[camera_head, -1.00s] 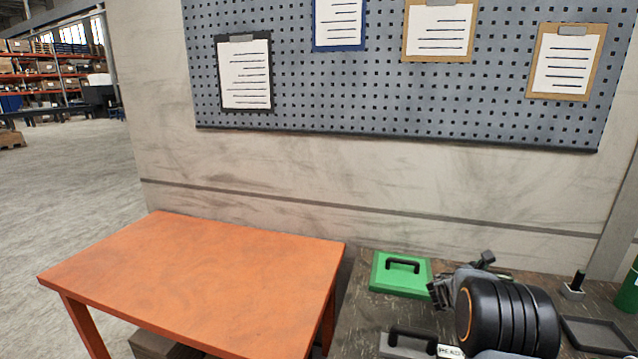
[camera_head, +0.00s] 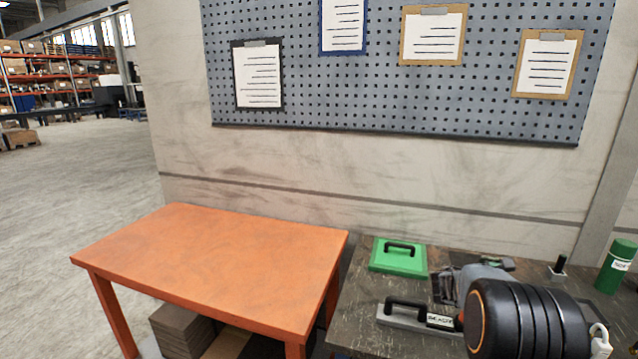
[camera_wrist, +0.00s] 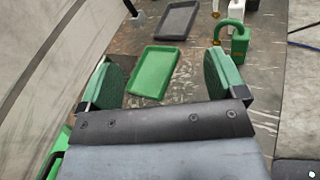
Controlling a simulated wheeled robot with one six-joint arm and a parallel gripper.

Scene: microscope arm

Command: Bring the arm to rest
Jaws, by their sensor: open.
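My gripper shows in the wrist view (camera_wrist: 164,80) with its two green-padded fingers wide apart and nothing between them. It is above the dark workbench (camera_head: 365,310). A green tray (camera_wrist: 158,72) lies on the bench beyond and below the fingers, apart from them. In the head view my black, ribbed arm is bent over the right part of the bench, and it hides much of the gripper and the bench behind it.
A green lid with a black handle (camera_head: 400,256) and a grey block labelled READY (camera_head: 405,318) lie on the bench. A green cylinder (camera_head: 615,268) stands at right. A dark tray (camera_wrist: 178,18) and green padlock (camera_wrist: 238,38) are farther off. The orange table (camera_head: 215,265) is clear.

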